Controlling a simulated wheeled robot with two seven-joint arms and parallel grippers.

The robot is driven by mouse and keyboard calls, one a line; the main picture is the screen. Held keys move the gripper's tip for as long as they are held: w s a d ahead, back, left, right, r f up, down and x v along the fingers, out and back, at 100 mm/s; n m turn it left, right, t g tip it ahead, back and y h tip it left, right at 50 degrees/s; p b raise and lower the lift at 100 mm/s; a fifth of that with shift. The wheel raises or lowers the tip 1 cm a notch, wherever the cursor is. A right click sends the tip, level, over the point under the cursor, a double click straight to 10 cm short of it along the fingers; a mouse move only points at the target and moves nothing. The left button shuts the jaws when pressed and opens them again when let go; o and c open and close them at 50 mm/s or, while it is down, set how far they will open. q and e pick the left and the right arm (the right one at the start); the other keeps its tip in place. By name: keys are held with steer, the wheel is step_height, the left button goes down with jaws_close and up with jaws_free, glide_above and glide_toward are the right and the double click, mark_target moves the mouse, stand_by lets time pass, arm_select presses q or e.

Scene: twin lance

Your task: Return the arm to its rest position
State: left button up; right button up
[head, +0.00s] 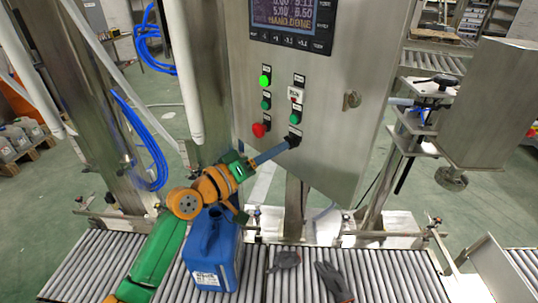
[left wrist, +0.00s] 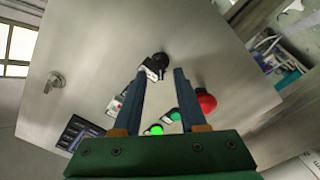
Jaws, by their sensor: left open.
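My left arm comes in from the lower left in the head view, green with an orange wrist. My left gripper (head: 283,148) points up and right at the control cabinet, its blue fingers overlapping each other. In the left wrist view the two fingers of my left gripper (left wrist: 161,78) are apart with nothing held between them. A black selector knob (left wrist: 160,60) shows just beyond the tips, nearer the left finger. In the head view this knob (head: 294,137) is at the fingertips; whether they touch cannot be told. My right gripper is not in view.
The steel cabinet (head: 325,165) carries a display (head: 292,18), a red button (head: 259,130) and lit green button (head: 265,81). A blue canister (head: 228,262) stands on the roller conveyor (head: 385,278) below my wrist. Two dark gloves (head: 333,280) lie beside it. A steel box (head: 490,105) is at right.

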arm_select(q)
steer(key=v, duration=0.4)
steer(key=shift+s+a+b, duration=0.2)
steer(key=shift+b, duration=0.2)
